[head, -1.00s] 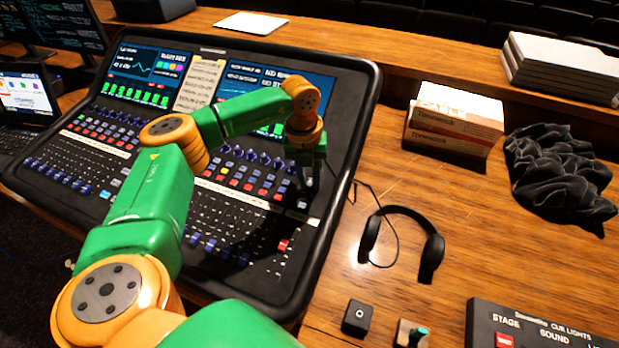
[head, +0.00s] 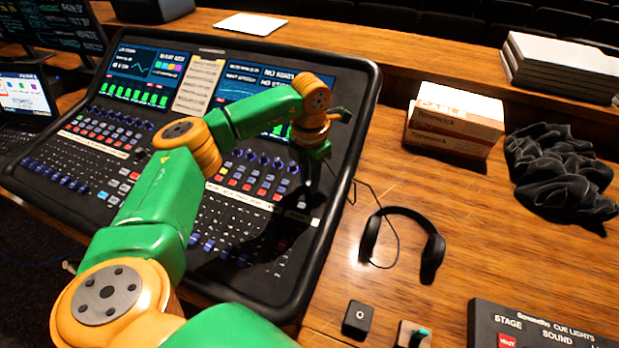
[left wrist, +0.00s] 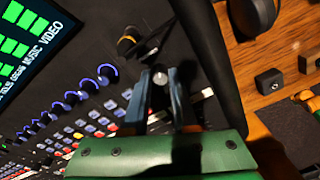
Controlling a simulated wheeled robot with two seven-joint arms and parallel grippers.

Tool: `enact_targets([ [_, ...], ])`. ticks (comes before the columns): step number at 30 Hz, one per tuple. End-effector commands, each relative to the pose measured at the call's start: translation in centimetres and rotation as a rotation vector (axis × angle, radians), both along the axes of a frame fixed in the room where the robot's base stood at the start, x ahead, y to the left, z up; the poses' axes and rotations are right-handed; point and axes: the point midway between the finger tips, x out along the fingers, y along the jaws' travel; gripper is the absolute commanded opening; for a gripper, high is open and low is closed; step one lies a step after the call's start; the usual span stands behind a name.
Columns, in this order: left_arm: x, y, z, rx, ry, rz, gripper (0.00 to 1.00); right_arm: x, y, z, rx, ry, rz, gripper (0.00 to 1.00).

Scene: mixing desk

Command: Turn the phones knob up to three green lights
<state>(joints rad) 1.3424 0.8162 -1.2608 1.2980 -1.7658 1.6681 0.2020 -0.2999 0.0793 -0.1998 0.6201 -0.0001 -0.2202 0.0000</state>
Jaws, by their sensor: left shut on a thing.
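The mixing desk (head: 345,150) is a black console with screens, rows of blue knobs, lit buttons and faders. In the head view my left gripper (head: 304,190) points down at its right-hand part, and the arm hides some of the controls. In the left wrist view its two fingers are closed around a small knob with a pale grey top (left wrist: 160,77). This appears to be the phones knob; I cannot read its label. I cannot make out green lights beside it.
A plug with a yellow band (left wrist: 127,44) and its cable sit close to the fingers. Black headphones (head: 433,250) lie on the wood right of the desk. Boxes (head: 455,120), a dark cloth (head: 560,175) and a cue-light panel (head: 540,325) are further right.

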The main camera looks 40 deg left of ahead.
Motion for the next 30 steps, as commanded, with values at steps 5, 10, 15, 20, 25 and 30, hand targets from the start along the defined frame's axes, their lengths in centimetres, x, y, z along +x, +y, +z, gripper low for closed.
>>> enact_targets([
  [5,0.1,-0.04,0.12,0.005,-0.003,-0.061,0.0,-0.01,0.01,-0.06,0.0,0.0,0.0,0.0],
  [10,0.12,-0.03,0.14,0.008,-0.003,-0.09,0.0,-0.01,0.02,-0.08,0.0,0.0,0.0,0.0],
  [15,0.12,-0.03,0.16,0.009,-0.003,-0.098,0.0,0.0,0.01,-0.08,0.0,0.0,0.0,0.0],
  [20,0.13,-0.02,0.17,0.01,-0.003,-0.098,0.0,-0.01,0.01,-0.07,0.0,0.0,0.0,0.0],
  [25,0.13,-0.02,0.17,0.01,-0.004,-0.097,0.37,-0.01,0.01,-0.07,0.0,0.0,0.0,0.0],
  [30,0.08,-0.02,0.11,0.01,-0.001,-0.097,0.56,-0.01,0.0,-0.08,0.0,0.0,0.0,0.0],
])
